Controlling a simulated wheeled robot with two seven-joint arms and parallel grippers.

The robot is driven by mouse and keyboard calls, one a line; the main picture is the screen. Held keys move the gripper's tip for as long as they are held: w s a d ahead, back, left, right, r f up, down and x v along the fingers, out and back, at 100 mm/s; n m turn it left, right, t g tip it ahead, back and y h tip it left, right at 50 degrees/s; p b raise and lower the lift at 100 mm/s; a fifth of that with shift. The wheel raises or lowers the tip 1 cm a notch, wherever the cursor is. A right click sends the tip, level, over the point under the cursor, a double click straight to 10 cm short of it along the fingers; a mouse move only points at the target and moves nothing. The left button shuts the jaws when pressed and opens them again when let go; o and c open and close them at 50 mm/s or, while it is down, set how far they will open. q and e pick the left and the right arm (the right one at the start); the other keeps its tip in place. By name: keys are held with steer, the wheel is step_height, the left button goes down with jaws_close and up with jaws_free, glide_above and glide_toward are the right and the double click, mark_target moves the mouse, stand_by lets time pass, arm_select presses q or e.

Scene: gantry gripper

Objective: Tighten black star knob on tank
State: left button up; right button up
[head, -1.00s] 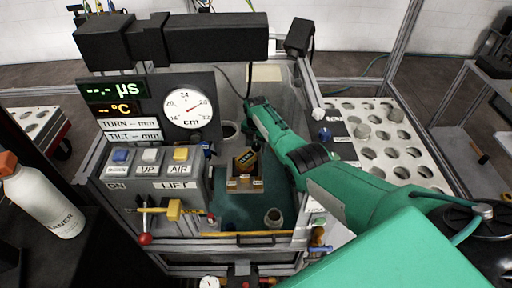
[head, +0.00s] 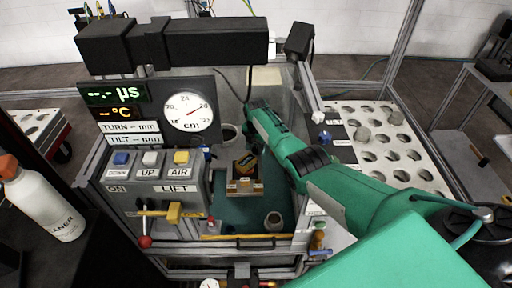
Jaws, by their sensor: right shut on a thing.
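My right arm reaches from the lower right over the tank (head: 228,208), a clear-walled box with a green floor. My right gripper (head: 254,106) is at the tank's back, pointing away from me. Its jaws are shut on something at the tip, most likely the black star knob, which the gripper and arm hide. How the knob is turned cannot be seen. My left gripper is not in view.
Inside the tank are a block with a yellow-and-black piece (head: 245,180) and a small round cup (head: 273,220). A control panel (head: 155,180) and round gauge (head: 188,112) stand left. A perforated tray (head: 385,155) is right, a white bottle (head: 45,205) far left.

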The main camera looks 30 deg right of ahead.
steer(key=m, duration=1.3)
steer(key=shift+m+p, duration=0.3)
steer(key=shift+m, duration=0.1)
steer(key=m, duration=1.2)
steer(key=shift+m, duration=0.3)
steer(key=m, duration=0.6)
steer(key=shift+d+p, duration=0.1)
steer(key=shift+p, duration=0.2)
steer(key=m, duration=0.6)
steer(key=shift+m, duration=0.3)
steer(key=m, duration=0.6)
steer(key=shift+f, duration=0.1)
steer(key=m, duration=0.7)
steer(key=shift+s+b, duration=0.1)
steer(key=shift+b, duration=0.3)
